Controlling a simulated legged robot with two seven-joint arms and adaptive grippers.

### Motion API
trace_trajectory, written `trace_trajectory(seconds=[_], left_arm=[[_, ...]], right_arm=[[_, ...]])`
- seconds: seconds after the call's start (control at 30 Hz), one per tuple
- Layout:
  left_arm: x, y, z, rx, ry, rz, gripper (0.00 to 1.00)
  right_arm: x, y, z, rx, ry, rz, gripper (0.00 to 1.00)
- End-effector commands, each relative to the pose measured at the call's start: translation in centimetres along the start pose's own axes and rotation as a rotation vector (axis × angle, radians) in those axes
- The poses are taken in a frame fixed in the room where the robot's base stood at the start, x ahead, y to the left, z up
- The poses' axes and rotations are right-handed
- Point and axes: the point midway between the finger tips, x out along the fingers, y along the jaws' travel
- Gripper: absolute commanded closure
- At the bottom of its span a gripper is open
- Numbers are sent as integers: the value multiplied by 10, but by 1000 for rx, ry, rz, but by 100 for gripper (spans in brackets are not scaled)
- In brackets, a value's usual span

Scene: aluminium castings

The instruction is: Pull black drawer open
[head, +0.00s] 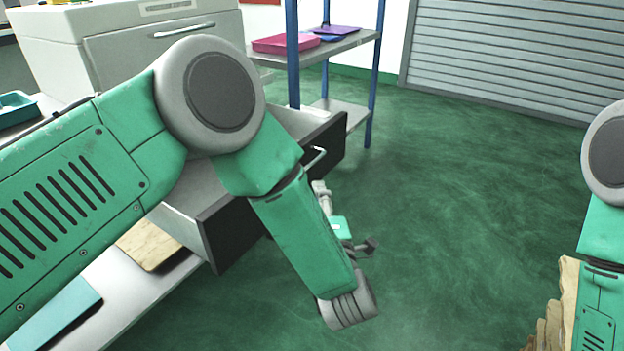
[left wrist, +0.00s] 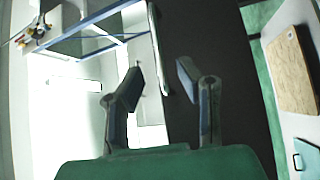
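The black drawer (head: 238,235) stands pulled out in the head view, with part of its grey inside showing behind my left arm. Its pale bar handle (head: 316,158) is on the dark front face. In the left wrist view the dark front (left wrist: 215,45) fills the centre right, and the handle (left wrist: 158,50) shows ahead of the fingers. My left gripper (head: 343,228) is in front of the drawer, below the handle and apart from it in the head view. Its fingers (left wrist: 160,80) are spread, with nothing held between them. My right gripper is out of view.
A blue-post shelf (head: 345,45) with pink and purple trays stands behind the drawer. A wooden board (head: 150,245) lies on a pale surface below it. A grey shutter (head: 510,55) is at the back right.

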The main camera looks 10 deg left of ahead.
Motion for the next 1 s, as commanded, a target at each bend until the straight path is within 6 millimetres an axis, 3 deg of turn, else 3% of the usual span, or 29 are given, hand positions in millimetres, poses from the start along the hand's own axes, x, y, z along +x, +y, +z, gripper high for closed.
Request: trace_trajectory(seconds=[0.1,0.3,0.83,1.0], left_arm=[[-20,-1,0,0,-2,-1,69],[-35,-1,0,1,0,-1,69],[-35,-3,-1,18,-14,-10,69],[-33,-32,-15,226,-176,-119,69]], right_arm=[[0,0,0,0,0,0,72],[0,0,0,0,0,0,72],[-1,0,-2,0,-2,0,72],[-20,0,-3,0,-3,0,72]])
